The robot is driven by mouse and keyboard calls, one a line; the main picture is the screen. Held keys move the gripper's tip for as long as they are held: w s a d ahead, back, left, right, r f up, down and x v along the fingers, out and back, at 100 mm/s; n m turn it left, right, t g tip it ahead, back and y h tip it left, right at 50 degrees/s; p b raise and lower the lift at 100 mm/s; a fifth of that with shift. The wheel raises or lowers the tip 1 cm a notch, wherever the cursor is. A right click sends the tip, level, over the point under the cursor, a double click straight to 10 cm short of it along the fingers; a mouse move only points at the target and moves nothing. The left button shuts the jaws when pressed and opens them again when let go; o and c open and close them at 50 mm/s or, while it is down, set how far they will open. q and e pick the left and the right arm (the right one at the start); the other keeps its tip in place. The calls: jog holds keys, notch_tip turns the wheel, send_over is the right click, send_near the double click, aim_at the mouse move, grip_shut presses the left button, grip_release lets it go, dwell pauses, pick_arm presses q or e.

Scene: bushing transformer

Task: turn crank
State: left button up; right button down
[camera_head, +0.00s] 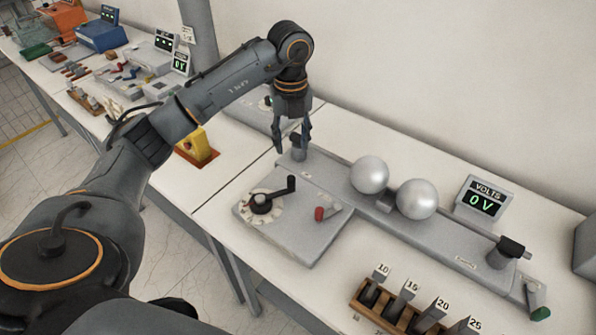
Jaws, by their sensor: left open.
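A black crank (270,198) sits on a round white dial on a grey base plate (310,240). Its arm points to the right, and its handle stands up at that end. My left gripper (291,138) is open and points down, behind the crank in the picture. Its fingers are over or around a small grey post at the left end of a long grey rail (440,248); I cannot tell whether they touch it. The gripper appears empty and apart from the crank. My right gripper is out of view.
Two silver spheres (417,199) stand on the rail, with a black-topped clamp (506,250) at its right end. A red lever (324,213) is beside the dial. A volts display (482,198) reads 0 V. A wooden rack (400,309) holds numbered pieces in front.

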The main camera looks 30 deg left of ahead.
aim_at(291, 177)
pick_arm(q)
jog(key=shift+s+f+p, duration=0.25)
jog(key=shift+s+f, duration=0.05)
jog(key=shift+f, duration=0.35)
jog(key=shift+s+f+p, duration=0.25)
jog(key=shift+s+f, duration=0.05)
jog(key=shift+f, duration=0.3)
notch_tip(291, 177, down, 4)
jog(key=shift+r+p, duration=0.15)
jog(key=shift+p, duration=0.5)
jog(key=f+p, duration=0.1)
jog(key=f, duration=0.5)
jog(key=shift+w+f+p, duration=0.1)
jog(key=shift+w+p, duration=0.1)
jog(key=shift+p, duration=0.1)
jog(key=shift+f, duration=0.25)
grip_shut()
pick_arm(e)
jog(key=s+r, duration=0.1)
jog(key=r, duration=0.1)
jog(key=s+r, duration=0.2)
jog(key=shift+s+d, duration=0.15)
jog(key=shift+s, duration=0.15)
